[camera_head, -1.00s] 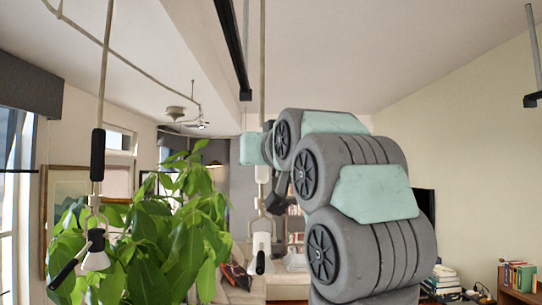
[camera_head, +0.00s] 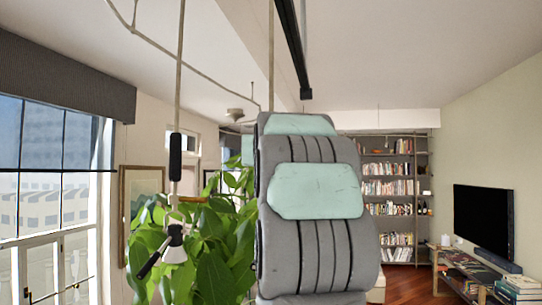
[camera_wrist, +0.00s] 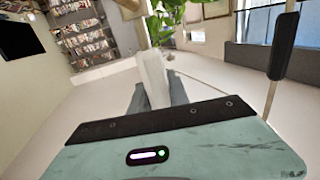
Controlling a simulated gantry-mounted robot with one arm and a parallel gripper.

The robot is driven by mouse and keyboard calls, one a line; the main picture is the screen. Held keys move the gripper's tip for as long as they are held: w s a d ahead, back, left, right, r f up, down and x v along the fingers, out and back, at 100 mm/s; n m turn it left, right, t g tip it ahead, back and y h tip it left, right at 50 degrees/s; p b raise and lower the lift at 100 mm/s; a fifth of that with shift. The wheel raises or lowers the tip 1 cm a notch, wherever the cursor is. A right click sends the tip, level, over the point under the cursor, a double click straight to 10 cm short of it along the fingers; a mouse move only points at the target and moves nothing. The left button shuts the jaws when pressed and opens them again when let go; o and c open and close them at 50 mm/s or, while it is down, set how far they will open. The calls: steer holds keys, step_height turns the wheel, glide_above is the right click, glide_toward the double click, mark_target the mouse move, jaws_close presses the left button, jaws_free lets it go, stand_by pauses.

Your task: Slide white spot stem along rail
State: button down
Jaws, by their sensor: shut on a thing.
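The white spot stem is a thin pole (camera_head: 271,55) hanging from above in the head view, left of the black ceiling rail (camera_head: 292,45). Its lower part is hidden behind my arm there. In the wrist view its white grip (camera_wrist: 151,76) stands upright between the grey fingers of my gripper (camera_wrist: 156,92), which are shut on it. My gripper is hidden in the head view. The white spot lamp itself cannot be made out now.
A second stem with a black grip (camera_head: 176,157) and a white lamp (camera_head: 175,243) hangs to the left. A leafy plant (camera_head: 215,262) stands behind. A window (camera_head: 50,170) is at far left, a bookshelf (camera_head: 390,190) at the back, and a television (camera_head: 483,221) at right.

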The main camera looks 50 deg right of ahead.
steer(key=c, duration=1.3)
jaws_free()
steer(key=shift+o, duration=0.2)
steer(key=b+v, duration=0.1)
steer(key=v, duration=0.9)
steer(key=shift+s+a, duration=0.25)
steer(key=shift+s, duration=0.05)
steer(key=shift+r, duration=0.1)
